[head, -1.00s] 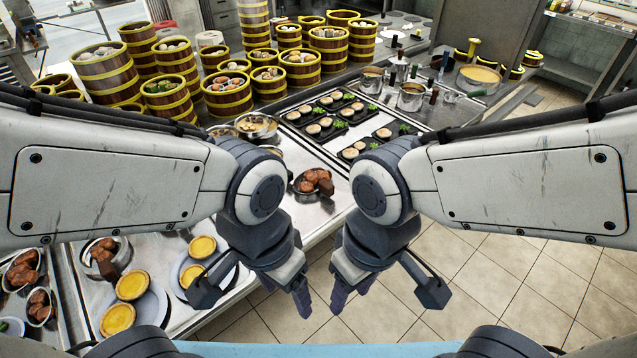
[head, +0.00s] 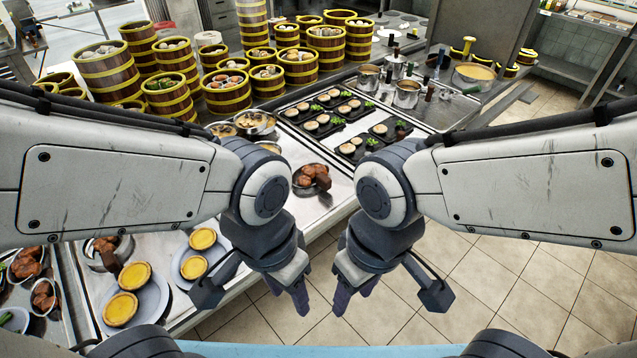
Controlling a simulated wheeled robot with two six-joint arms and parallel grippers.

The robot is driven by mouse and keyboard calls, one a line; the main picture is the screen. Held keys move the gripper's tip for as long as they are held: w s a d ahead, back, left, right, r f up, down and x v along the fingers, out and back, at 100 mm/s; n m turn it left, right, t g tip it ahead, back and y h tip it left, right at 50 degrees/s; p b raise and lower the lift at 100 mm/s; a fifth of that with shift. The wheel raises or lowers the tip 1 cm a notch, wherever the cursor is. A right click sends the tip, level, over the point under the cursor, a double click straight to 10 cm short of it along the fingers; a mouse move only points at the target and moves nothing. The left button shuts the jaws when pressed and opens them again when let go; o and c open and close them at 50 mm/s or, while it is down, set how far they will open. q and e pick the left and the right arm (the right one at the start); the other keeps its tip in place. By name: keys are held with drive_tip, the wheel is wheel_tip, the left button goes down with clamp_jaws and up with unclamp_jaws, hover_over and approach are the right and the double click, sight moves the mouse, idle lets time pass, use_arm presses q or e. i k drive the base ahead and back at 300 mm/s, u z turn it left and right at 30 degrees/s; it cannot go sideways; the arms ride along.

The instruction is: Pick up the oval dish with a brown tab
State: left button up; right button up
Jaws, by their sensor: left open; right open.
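An oval metal dish (head: 299,188) of brown meat pieces, with a brown tab (head: 322,182) on its right, sits on the steel counter between my forearms. A second metal dish (head: 92,262) of brown pieces, with a brown tab (head: 113,263), stands at the lower left, beside the tart plates. My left gripper (head: 289,294) is open and empty, pointing down in front of the counter edge, nearer me than the first dish. My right gripper (head: 353,291) is open and empty beside it, over the floor. My arms hide parts of the counter.
Blue plates (head: 142,314) of yellow tarts lie at the lower left. Black trays (head: 318,137) of round food lie behind the first dish. Bamboo steamer towers (head: 228,104) stand at the back left, pots (head: 406,96) at the back right. Tiled floor (head: 500,290) is clear at right.

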sight(312, 174)
drive_tip(key=u, duration=0.05)
drive_tip(key=k, duration=1.2)
drive_tip(key=z, duration=0.6)
drive_tip(key=i, duration=0.85)
drive_tip(key=z, duration=0.5)
drive_tip(key=i, duration=0.8)
drive_tip(key=u, duration=0.5)
drive_tip(key=i, duration=0.75)
drive_tip(key=u, duration=0.75)
